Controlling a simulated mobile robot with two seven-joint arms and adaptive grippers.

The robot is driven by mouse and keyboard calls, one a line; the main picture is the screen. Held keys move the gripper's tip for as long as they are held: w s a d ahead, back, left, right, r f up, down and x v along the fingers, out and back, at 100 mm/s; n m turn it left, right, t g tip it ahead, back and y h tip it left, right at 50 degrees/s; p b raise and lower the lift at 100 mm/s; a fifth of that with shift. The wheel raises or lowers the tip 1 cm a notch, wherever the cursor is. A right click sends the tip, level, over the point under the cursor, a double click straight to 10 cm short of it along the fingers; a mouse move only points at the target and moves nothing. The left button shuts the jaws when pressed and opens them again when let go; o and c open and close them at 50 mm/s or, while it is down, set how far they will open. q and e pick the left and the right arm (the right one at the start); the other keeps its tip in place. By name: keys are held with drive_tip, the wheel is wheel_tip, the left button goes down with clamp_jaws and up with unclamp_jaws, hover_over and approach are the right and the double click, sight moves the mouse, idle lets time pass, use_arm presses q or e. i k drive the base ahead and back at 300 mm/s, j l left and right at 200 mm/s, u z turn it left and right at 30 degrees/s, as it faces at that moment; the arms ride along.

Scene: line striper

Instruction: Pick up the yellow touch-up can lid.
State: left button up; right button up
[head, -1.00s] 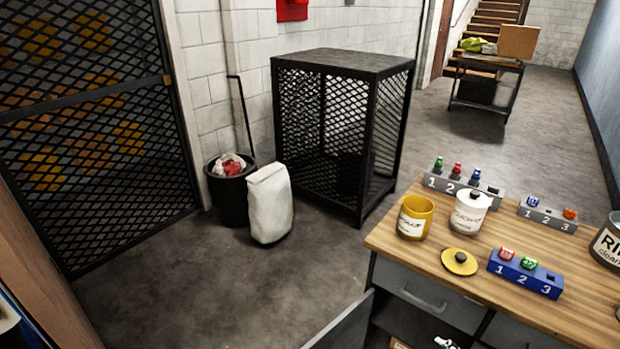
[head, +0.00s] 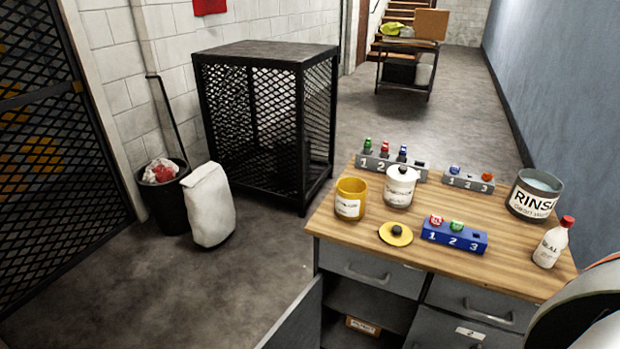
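The yellow touch-up can lid (head: 396,234) lies flat on the wooden bench top (head: 330,222), near its front left edge, with its black knob facing up. The open yellow can (head: 351,198) stands behind it to the left. A white can (head: 400,187) with its lid on stands beside the yellow can. Neither of my grippers is in view. A rounded grey and white part at the lower right edge appears to be part of my arm.
A blue numbered rack (head: 454,236) sits right of the lid. Two grey racks (head: 392,166) (head: 468,180) stand behind. A rinse can (head: 535,195) and red-capped bottle (head: 553,243) are at the right. A cabinet door (head: 297,318) stands open below.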

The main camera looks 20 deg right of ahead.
sight(395, 234)
drive_tip(key=z, duration=1.4)
